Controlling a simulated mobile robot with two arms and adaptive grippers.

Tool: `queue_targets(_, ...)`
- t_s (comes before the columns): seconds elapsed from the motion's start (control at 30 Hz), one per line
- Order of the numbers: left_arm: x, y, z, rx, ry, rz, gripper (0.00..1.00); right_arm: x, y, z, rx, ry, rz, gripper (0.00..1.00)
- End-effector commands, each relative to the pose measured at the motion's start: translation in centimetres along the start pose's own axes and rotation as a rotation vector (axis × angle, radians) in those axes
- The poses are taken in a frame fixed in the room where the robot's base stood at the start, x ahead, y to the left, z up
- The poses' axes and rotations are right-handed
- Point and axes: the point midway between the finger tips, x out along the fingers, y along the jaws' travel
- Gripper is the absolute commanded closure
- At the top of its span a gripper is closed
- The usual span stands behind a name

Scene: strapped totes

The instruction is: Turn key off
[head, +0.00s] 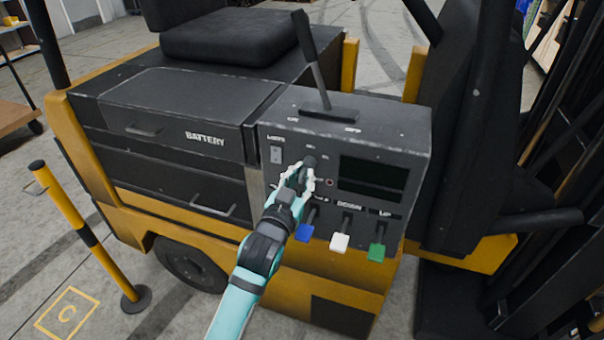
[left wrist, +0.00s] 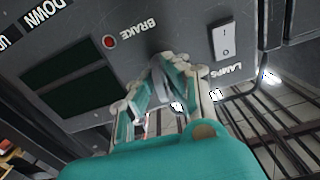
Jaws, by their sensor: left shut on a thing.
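The control panel (head: 270,122) of a yellow and black forklift faces me. My left gripper (head: 306,174), at the end of a teal arm, is at the panel between the lamps switch and the dark screens. It is shut on a small dark piece (head: 309,161), which looks like the key. The fingers hide most of it, so I cannot tell its turn position. In the left wrist view the gripper (left wrist: 160,72) reaches the panel between the BRAKE label and the LAMPS switch. My right gripper is not in view.
The lamps rocker switch (head: 276,154) is just left of the gripper. A blue lever (head: 305,232), a white lever (head: 340,241) and a green lever (head: 376,250) stick out below. A tall black lever (head: 312,60) rises from the panel top. A yellow post (head: 85,235) stands left.

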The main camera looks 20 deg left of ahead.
Motion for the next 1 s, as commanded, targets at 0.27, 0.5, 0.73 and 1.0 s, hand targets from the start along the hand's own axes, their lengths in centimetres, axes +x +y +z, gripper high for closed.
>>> queue_targets(0.27, -0.01, 0.01, 0.06, -0.084, -0.002, 0.000, 1.00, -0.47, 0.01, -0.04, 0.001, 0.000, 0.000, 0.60)
queue_targets(0.5, -0.01, 0.00, 0.12, -0.101, -0.002, 0.000, 1.00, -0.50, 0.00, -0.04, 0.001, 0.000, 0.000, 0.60)
queue_targets(0.73, -0.01, 0.00, 0.13, -0.100, -0.003, 0.000, 1.00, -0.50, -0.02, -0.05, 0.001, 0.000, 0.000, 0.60)
queue_targets(1.0, 0.00, 0.01, 0.08, -0.099, -0.002, 0.000, 0.69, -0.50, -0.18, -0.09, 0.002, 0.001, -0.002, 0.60)
